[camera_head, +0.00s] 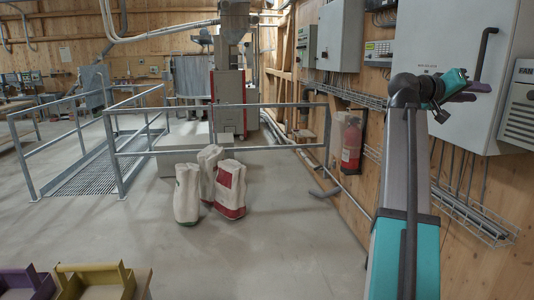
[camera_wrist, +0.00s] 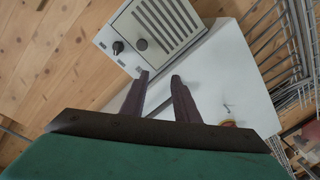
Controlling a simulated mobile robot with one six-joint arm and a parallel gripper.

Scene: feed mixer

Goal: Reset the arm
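My gripper (camera_head: 482,88) is raised at the right in the head view, in front of a large white wall cabinet (camera_head: 432,45). My teal and grey arm stands upright below it. In the wrist view two dark purple-brown fingers of my gripper (camera_wrist: 160,77) point away from the camera with a gap between their tips. Nothing is held between them. I cannot tell how far the fingertips are from the cabinet, which also shows in the wrist view (camera_wrist: 225,75).
A fan box (camera_head: 521,105) hangs right of the cabinet; its vents and knobs show in the wrist view (camera_wrist: 155,30). A wire tray (camera_head: 470,215) runs below. A red extinguisher (camera_head: 351,146) hangs on the wooden wall. Sacks (camera_head: 230,188) stand on open floor; railings (camera_head: 130,140) are left.

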